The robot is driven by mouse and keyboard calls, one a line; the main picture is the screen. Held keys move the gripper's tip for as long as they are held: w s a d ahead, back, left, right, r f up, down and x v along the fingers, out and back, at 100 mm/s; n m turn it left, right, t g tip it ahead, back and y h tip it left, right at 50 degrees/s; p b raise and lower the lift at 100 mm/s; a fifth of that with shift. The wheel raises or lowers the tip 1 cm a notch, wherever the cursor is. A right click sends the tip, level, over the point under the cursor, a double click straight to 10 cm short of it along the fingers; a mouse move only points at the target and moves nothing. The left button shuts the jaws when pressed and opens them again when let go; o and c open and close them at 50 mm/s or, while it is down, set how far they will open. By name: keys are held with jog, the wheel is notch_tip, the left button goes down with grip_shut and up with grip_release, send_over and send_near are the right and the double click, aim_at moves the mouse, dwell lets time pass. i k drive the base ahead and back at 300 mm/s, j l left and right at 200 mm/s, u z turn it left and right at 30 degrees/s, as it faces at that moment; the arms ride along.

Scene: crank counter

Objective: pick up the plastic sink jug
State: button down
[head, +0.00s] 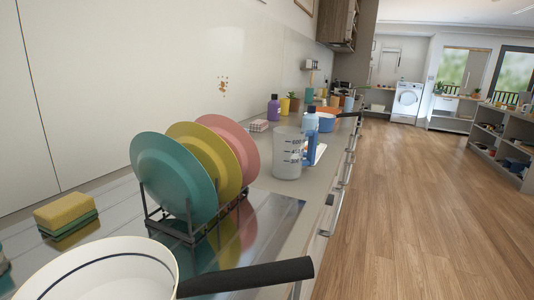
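A translucent plastic jug (288,155) with dark measuring marks stands upright on the counter, just right of the middle of the view. It is beyond the dish rack and close to the counter's front edge. A blue bottle (311,147) stands close behind its right side. My gripper is not in view, so its state and its place relative to the jug do not show.
A wire rack (190,229) holds teal, yellow and pink plates left of the jug. A white pan (100,272) with a black handle is in the near foreground. A sponge (64,212) lies at left. Bottles and pots stand farther back. The wooden floor (400,230) at right is clear.

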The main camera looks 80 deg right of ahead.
aim_at(288, 162)
jog(key=z, duration=2.25)
